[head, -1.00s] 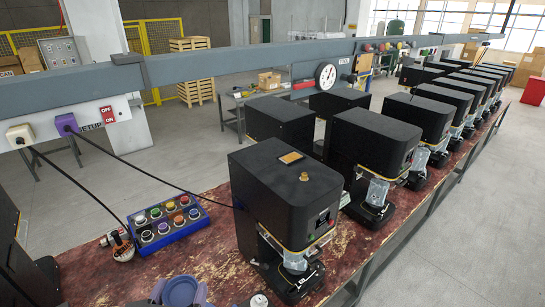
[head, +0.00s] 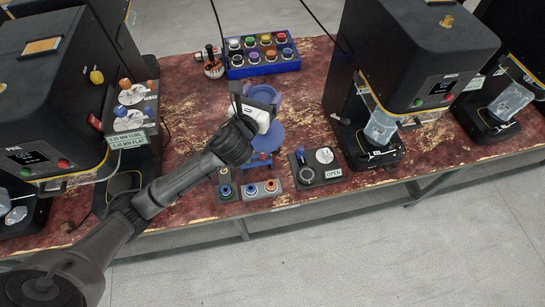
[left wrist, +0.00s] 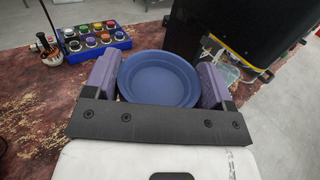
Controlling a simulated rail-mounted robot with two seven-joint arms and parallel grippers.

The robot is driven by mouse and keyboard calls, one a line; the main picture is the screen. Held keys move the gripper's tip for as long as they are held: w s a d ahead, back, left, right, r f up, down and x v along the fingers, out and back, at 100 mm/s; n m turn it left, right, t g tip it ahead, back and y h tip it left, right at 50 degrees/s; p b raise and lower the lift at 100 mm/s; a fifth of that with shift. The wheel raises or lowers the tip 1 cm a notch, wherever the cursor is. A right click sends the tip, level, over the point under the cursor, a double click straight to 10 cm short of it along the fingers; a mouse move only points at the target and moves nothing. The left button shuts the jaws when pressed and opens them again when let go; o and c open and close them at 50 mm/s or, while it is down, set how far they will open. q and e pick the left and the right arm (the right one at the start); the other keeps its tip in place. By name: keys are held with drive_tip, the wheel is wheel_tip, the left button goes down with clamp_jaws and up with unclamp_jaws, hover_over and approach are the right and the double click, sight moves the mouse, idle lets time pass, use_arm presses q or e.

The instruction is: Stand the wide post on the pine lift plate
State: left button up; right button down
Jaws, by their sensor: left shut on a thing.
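My left gripper (head: 264,95) is over the worktable, with its fingers pointing away from me. In the left wrist view its two purple fingers stand on either side of a blue round piece (left wrist: 160,82) with a raised rim, and they are shut on it. I see this piece nearly face-on, so its height is hidden, and I cannot tell for certain that it is the wide post. No plate is clearly recognisable as the pine lift plate. My right gripper is not in view.
A button box (head: 262,55) stands behind the gripper. Black seamers stand left (head: 50,90) and right (head: 415,60). A blue disc (head: 266,138), a ring-button panel (head: 250,190) and an OPEN-labelled panel (head: 318,168) are nearer the front edge. Bare tabletop (head: 190,85) lies left of the gripper.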

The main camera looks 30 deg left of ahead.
use_arm(q)
drive_tip(key=w+a+f+n+y+b, duration=0.1)
drive_tip(key=w+a+f+b, duration=0.3)
drive_tip(key=a+f+b, duration=0.35)
drive_tip(key=w+a+f+n+y+b, duration=0.1)
drive_tip(key=w+a+f+b, duration=0.25)
drive_tip(key=f+b, duration=0.65)
drive_tip(key=w+a+f+n+y+b, duration=0.1)
drive_tip(key=w+a+f+y+b, duration=0.15)
drive_tip(key=a+f+b, duration=0.65)
wheel_tip(320, 180, down, 11)
drive_tip(key=d+b, duration=0.2)
drive_tip(key=b, duration=0.1)
drive_tip(key=shift+w+r+g+h, duration=0.2)
drive_tip(key=shift+w+g+h, duration=0.05)
drive_tip(key=shift+g+h, duration=0.2)
drive_tip(key=shift+m, duration=0.3)
drive_tip(key=o, duration=1.4)
drive_tip(key=shift+f, duration=0.1)
drive_tip(key=p+v, duration=0.3)
drive_tip(key=v, duration=0.9)
